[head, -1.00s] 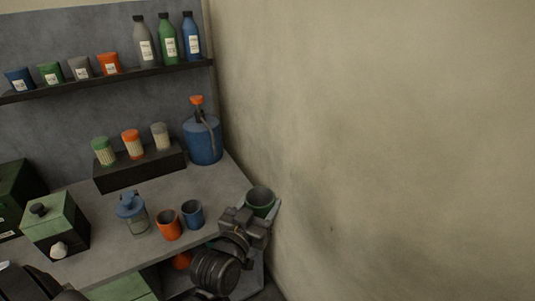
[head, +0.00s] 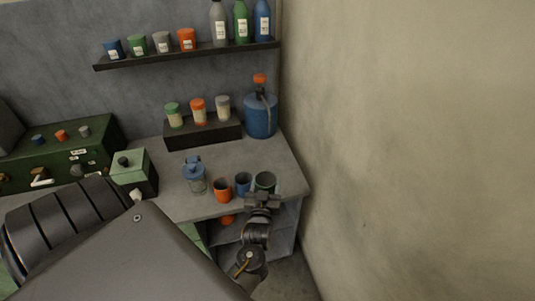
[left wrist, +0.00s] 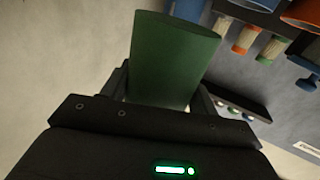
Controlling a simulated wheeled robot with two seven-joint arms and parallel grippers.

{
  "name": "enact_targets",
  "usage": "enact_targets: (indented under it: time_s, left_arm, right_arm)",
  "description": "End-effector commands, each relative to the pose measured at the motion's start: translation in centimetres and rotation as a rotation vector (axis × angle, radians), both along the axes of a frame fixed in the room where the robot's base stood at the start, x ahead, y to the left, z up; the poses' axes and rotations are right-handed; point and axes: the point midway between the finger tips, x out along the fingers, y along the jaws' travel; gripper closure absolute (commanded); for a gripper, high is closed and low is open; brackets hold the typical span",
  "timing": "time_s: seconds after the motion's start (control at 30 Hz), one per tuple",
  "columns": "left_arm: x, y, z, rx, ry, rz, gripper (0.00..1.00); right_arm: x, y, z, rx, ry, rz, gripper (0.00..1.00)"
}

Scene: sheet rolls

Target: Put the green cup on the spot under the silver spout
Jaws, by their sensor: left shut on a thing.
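The green cup (head: 265,180) shows in the head view just right of the blue cup, near the counter's right front. My left gripper (head: 263,199) is shut on it; it also fills the upper middle of the left wrist view (left wrist: 172,60), between the fingers. Whether the cup touches the counter is unclear. A dark green box (head: 100,153) at the far left has blue, orange and grey knobs on top and spouts at its front. A greyish spout (head: 77,170) may be the silver one. The spot below is hidden behind my arm. My right gripper is out of view.
A blue cup (head: 243,183), an orange cup (head: 222,190) and a lidded glass jar (head: 194,178) stand along the counter (head: 263,155). A green-topped box (head: 134,171) stands before the dispenser. Behind are a jar stand (head: 203,136) and blue jug (head: 260,117). A wall (head: 400,130) borders the right.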

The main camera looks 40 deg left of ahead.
Motion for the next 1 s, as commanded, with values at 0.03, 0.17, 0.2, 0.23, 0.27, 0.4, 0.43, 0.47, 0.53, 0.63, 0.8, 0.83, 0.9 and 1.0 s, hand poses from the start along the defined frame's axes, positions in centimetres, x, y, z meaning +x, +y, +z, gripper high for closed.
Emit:
enact_targets:
  time_s: [0.03, 0.17, 0.2, 0.23, 0.27, 0.4, 0.43, 0.47, 0.53, 0.63, 0.8, 0.83, 0.9, 1.0]
  left_arm:
    - [0.0, 0.0, 0.1, -0.001, 0.001, 0.0, 0.7]
    - [0.0, 0.0, 0.1, 0.0, 0.002, -0.001, 0.7]
    - [0.0, 0.0, 0.1, 0.0, 0.002, -0.001, 0.7]
    - [0.0, 0.0, 0.1, 0.0, 0.002, -0.001, 0.7]
    - [0.0, 0.0, 0.0, 0.0, 0.002, -0.001, 0.7]
    - [1.1, 0.8, -1.0, 0.002, 0.0, -0.001, 0.7]
    - [1.6, 1.2, -1.4, 0.003, -0.001, -0.001, 0.7]
    - [2.1, 1.6, -1.8, 0.003, -0.001, -0.001, 0.7]
    - [3.5, 2.7, -2.8, 0.004, -0.002, -0.001, 0.7]
    - [5.7, 4.3, -4.1, 0.002, -0.002, -0.001, 0.7]
    - [8.3, 6.2, -6.5, 0.001, 0.001, -0.002, 0.7]
    - [8.6, 6.4, -7.0, 0.001, 0.001, -0.002, 0.7]
    - [9.2, 6.9, -7.8, 0.001, 0.002, -0.002, 0.7]
    - [9.9, 7.5, -8.6, 0.001, 0.001, -0.002, 0.7]
  right_arm:
    - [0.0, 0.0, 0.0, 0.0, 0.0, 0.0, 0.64]
    - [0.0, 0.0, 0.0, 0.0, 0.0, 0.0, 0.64]
    - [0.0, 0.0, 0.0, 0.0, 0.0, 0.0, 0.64]
    - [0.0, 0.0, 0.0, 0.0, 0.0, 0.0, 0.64]
    - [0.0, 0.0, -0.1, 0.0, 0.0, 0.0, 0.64]
    - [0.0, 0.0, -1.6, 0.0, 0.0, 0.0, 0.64]
    - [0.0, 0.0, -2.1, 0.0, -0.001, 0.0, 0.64]
    - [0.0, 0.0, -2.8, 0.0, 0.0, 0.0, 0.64]
    - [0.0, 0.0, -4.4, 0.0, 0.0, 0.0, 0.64]
    - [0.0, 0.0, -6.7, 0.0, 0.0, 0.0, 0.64]
    - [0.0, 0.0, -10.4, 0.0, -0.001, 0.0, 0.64]
    - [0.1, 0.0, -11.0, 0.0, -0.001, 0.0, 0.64]
    - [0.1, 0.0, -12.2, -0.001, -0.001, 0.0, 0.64]
    - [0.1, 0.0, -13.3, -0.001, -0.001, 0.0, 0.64]
